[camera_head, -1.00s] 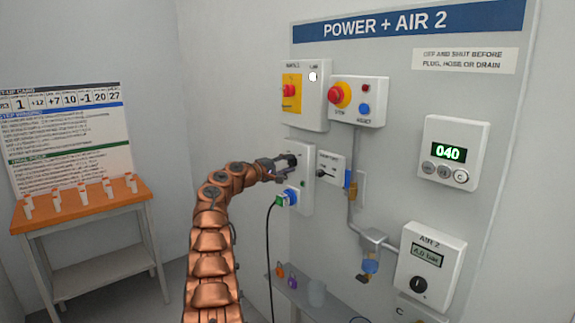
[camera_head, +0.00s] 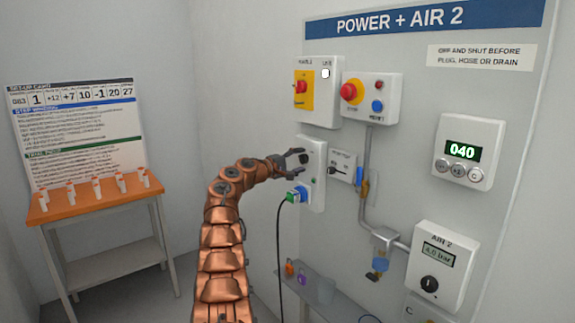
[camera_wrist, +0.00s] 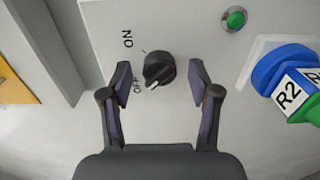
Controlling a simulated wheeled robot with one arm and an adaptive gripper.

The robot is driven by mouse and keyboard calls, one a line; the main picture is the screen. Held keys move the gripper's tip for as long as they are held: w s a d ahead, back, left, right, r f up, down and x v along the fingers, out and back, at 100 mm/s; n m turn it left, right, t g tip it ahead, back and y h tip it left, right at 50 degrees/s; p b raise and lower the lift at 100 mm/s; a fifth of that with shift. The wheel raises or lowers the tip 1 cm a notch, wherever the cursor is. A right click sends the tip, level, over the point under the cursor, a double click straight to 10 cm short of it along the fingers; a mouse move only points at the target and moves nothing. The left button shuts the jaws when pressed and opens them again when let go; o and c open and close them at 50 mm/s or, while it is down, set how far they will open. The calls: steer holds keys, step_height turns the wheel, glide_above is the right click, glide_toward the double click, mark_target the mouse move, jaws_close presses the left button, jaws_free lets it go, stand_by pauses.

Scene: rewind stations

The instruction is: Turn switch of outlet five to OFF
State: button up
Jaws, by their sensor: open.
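The outlet's switch is a black rotary knob (camera_wrist: 158,68) on a pale outlet box (camera_head: 316,190). In the wrist view, ON is printed at the knob's upper left and OFF at its lower left. The knob's white mark is at its lower edge, near the OFF print. My gripper (camera_wrist: 160,82) is open, with one finger on each side of the knob and visible gaps to both. In the head view, my gripper (camera_head: 302,157) is at the upper part of the box. No outlet number is readable.
A green lamp (camera_wrist: 234,20) and a blue-green plug marked R2 (camera_wrist: 290,88) are right of the knob; the plug's cable hangs below. A yellow-plated red switch (camera_head: 301,87) and red stop button (camera_head: 349,91) are above. A small lever box (camera_head: 343,167) is close right.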

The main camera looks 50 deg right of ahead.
steer(key=v, duration=1.2)
stand_by(0.5)
